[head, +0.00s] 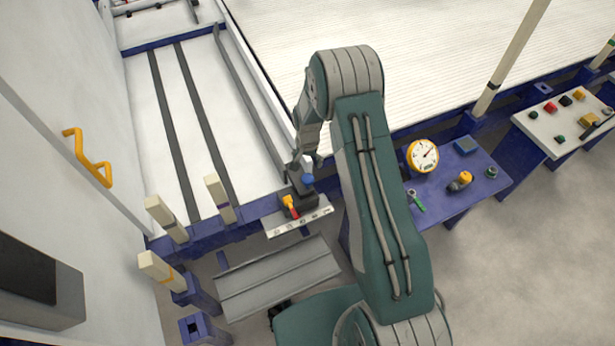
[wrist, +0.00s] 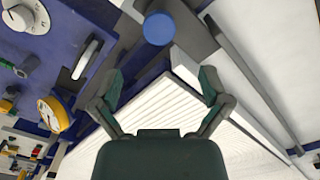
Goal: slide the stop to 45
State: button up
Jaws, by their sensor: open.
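The stop (head: 303,199) is a dark grey block with a round blue knob (head: 308,180) on top and a yellow-and-red pointer (head: 290,206) at its front left. It sits at a pale marked scale strip (head: 298,223); the marks are too small to read. My gripper (head: 304,166) is just above and behind the knob in the head view. In the wrist view my gripper (wrist: 160,82) is open and empty, its two fingers wide apart. The blue knob (wrist: 158,28) shows beyond the fingertips, centred between them and not visibly touched.
Dark rails (head: 205,125) run across the white bed at left. Pale posts (head: 220,198) stand left of the stop. A yellow gauge (head: 423,155) and small parts are on a blue table at right. A button panel (head: 563,117) is farther right. A grey ledge (head: 278,278) lies below.

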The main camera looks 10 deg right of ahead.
aim_at(308, 178)
notch_tip(308, 178, down, 9)
jog(key=shift+r, duration=0.1)
dwell(0.3)
grip_shut()
